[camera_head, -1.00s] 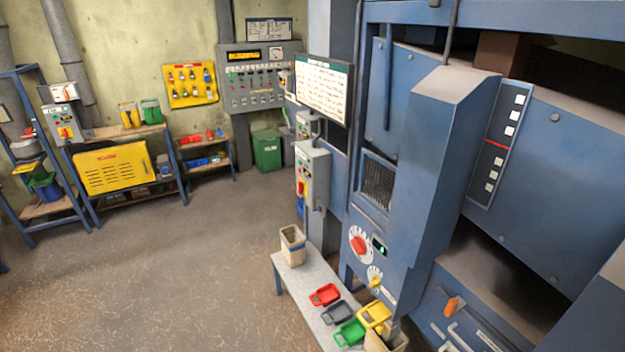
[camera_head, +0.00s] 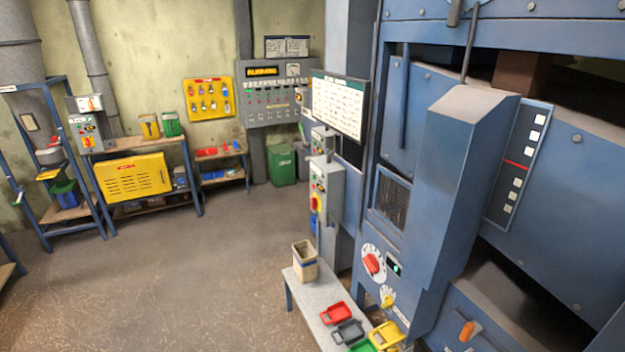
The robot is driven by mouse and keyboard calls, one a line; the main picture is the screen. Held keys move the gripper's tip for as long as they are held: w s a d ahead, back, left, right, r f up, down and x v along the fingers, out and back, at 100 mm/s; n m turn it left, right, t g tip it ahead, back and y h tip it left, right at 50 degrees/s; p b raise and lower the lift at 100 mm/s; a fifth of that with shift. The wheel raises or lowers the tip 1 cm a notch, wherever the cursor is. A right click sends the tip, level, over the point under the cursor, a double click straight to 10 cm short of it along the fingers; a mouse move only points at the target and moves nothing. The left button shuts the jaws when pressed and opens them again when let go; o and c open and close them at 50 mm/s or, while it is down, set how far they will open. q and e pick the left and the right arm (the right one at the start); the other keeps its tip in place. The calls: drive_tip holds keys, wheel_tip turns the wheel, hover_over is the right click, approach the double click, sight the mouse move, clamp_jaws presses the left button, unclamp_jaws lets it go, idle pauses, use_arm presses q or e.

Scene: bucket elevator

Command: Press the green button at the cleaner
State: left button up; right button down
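No sign naming the cleaner is readable, so I cannot tell which machine it is. A grey control box (camera_head: 325,190) with small coloured buttons and a red-and-yellow switch stands beside the large blue machine (camera_head: 455,190). Another grey control box (camera_head: 88,131) is at the left rack, with small coloured controls. A grey wall panel (camera_head: 275,95) at the back has rows of small buttons and lamps, some green. The buttons are too small to single out. The blue machine has a red knob, a yellow knob and a small green-lit display (camera_head: 395,267). Neither of my grippers is in view.
A grey bench (camera_head: 310,296) with a beige bucket (camera_head: 305,260) and coloured scoops stands before the blue machine. A yellow cabinet (camera_head: 134,178), shelving and a green bin (camera_head: 282,166) line the back. The floor (camera_head: 190,280) at left and centre is clear.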

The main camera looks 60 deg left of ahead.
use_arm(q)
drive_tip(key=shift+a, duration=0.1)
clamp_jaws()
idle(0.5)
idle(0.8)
